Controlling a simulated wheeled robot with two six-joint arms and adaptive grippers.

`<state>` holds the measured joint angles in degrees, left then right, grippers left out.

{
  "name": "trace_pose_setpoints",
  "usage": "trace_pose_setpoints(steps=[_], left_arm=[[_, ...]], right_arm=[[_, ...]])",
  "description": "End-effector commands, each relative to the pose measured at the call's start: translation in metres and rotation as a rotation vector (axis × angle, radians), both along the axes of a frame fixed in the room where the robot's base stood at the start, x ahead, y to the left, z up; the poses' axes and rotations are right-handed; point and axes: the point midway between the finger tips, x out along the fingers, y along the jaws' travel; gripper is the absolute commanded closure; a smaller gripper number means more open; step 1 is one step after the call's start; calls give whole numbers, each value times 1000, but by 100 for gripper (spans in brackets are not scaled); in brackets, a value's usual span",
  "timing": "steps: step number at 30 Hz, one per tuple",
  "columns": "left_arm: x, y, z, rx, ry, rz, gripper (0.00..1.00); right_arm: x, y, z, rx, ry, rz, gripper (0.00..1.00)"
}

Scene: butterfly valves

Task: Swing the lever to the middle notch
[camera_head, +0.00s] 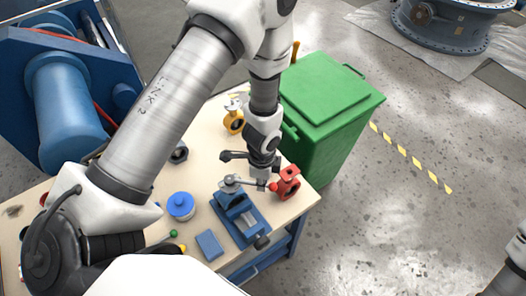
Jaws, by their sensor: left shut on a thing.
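A small valve (230,185) sits at the blue vise (252,222) near the front right corner of the bench. Its grey lever (246,181) points to the right and ends near a red knob (273,187). My left gripper (262,180) reaches down from above and is shut on the lever near its outer end. The gripper hides part of the lever, and the notches are too small to tell. My right gripper is out of view; only part of my right arm shows at the lower right edge.
A red valve body (288,182) stands right beside the gripper. A blue-lidded pot (181,206), a blue block (209,245) and a yellow valve (234,122) are on the workbench (205,180). A green bin (330,105) stands behind the bench's right end. Open floor lies to the right.

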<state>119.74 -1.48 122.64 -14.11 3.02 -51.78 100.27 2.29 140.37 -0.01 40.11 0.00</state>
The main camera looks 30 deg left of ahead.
Motion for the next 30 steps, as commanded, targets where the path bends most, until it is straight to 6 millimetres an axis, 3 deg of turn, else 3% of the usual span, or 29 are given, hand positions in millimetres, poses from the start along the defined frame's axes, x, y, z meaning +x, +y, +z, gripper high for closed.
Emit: trace_pose_setpoints(steps=[13, 16, 30], left_arm=[[-14, -4, -1, 0, 5, -138, 100], [-14, -4, -1, 1, 4, -138, 60], [-13, -5, 0, 0, 1, -137, 60]], right_arm=[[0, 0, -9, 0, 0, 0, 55], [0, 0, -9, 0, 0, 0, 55], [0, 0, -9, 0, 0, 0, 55]])
